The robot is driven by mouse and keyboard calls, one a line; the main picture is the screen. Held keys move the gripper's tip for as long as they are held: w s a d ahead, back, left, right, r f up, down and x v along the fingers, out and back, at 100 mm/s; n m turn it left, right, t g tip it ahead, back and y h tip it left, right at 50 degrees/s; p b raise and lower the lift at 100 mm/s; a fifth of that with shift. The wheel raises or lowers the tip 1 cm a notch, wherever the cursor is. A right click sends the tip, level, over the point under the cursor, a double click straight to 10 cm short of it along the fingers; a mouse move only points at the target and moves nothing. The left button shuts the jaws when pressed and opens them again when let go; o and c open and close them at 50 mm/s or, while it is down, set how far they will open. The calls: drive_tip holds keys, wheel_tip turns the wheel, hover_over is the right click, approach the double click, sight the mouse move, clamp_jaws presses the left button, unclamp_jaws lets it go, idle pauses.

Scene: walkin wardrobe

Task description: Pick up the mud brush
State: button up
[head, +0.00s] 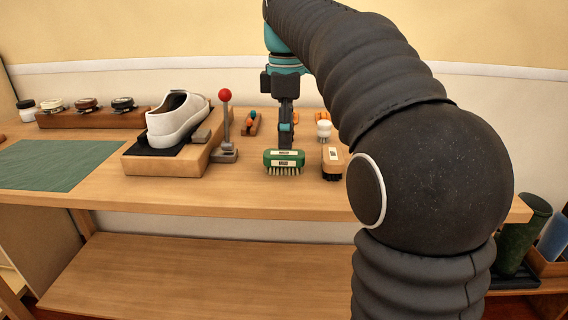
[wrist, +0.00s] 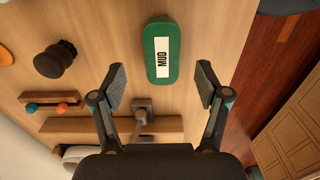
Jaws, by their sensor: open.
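The mud brush is a green block brush with a white label, standing bristles down on the wooden bench in the head view (head: 284,168). In the wrist view its green top (wrist: 161,77) shows the word MUD on the label. My gripper (head: 286,140) points down over the brush in the head view. In the wrist view my gripper (wrist: 161,86) is open, with one finger on each side of the brush's near end and gaps on both sides. Nothing is held.
A lever with a red knob (head: 225,96) stands left of the brush, beside a white shoe (head: 178,116) on a wooden block. A tan brush (head: 332,160) stands close on the right. A green mat (head: 60,163) lies at left. The bench's front strip is clear.

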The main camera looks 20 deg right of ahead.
sight(284, 153)
drive_tip(key=shift+s+a+f+b, duration=0.15)
drive_tip(key=shift+f+b, duration=0.35)
drive_tip(key=shift+f, duration=2.1)
drive_tip(key=c, duration=1.4)
drive_tip(key=shift+r, duration=0.1)
